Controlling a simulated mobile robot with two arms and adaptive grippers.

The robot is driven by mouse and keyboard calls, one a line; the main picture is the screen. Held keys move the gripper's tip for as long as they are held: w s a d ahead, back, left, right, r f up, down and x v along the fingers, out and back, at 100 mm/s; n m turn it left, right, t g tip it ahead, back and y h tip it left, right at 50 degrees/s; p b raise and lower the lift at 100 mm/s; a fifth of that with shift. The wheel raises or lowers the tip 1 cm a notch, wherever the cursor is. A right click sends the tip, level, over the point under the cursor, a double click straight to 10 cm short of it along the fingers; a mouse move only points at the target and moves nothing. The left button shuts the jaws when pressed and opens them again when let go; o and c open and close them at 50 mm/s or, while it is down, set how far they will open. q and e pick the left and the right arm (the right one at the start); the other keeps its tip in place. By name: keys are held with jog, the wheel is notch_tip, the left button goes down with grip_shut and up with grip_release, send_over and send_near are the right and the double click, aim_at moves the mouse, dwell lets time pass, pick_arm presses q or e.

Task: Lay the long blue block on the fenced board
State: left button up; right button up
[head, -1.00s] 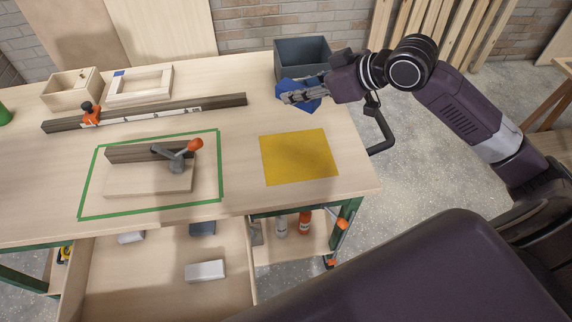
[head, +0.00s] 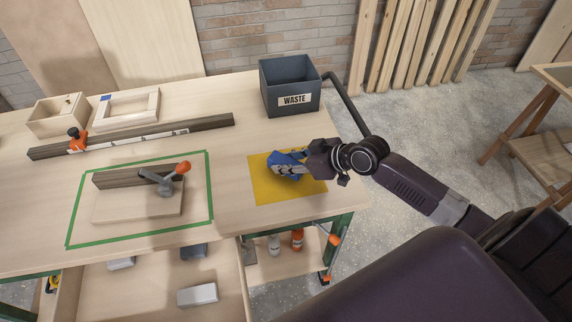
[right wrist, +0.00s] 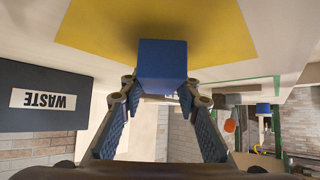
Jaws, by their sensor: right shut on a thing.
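My right gripper (head: 287,168) is shut on a blue block (head: 286,158) and holds it over the yellow mat (head: 258,188). In the right wrist view the block (right wrist: 162,62) shows end-on between the fingers, so its length cannot be told. The fenced board (head: 130,207) lies inside a green tape outline on the bench, to the left of the gripper. A dark fence (head: 125,177) runs along its far side, and a grey clamp (head: 160,183) with an orange knob stands by it. The board's surface holds no block. My left gripper is not in view.
A grey waste bin (head: 283,92) stands at the bench's back right corner. A dark rail (head: 205,122), a wooden box (head: 45,120) and a wooden frame (head: 128,122) lie behind the board. An open drawer (head: 150,300) below holds several blocks. Bench between mat and tape is clear.

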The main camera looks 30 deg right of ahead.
jog(key=shift+f, duration=0.75)
jog(key=shift+f, duration=0.2)
jog(key=o, duration=1.3)
jog(key=shift+r, duration=0.1)
